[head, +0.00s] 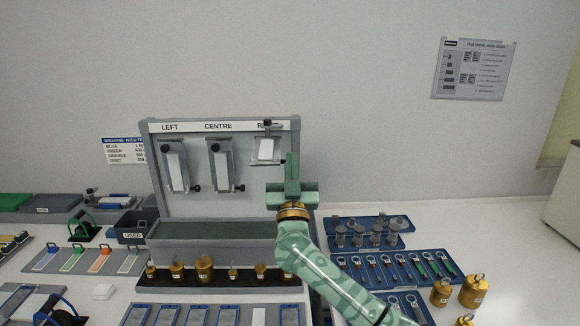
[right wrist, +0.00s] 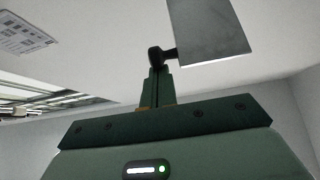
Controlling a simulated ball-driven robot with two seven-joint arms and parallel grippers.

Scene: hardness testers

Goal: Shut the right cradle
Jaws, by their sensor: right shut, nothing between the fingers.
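The right cradle (head: 266,150) is on the tester panel under the partly hidden right label. It looks shorter than the left cradle (head: 176,170) and the centre cradle (head: 221,168), as if swung outward. My right gripper (head: 292,158) is shut and empty, pointing up at the lower right side of the right cradle. In the right wrist view its fingers (right wrist: 157,88) are just below a black knob (right wrist: 158,54) on the side of the grey cradle plate (right wrist: 215,32). The tips look at or touching the knob; I cannot tell contact. My left gripper is not in view.
A ledge with several brass weights (head: 205,268) runs below the panel. Blue trays of tools (head: 395,285) and more brass weights (head: 474,291) stand at the right, near my right arm. A dark bin (head: 131,236) is at the left. The space above the panel is clear.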

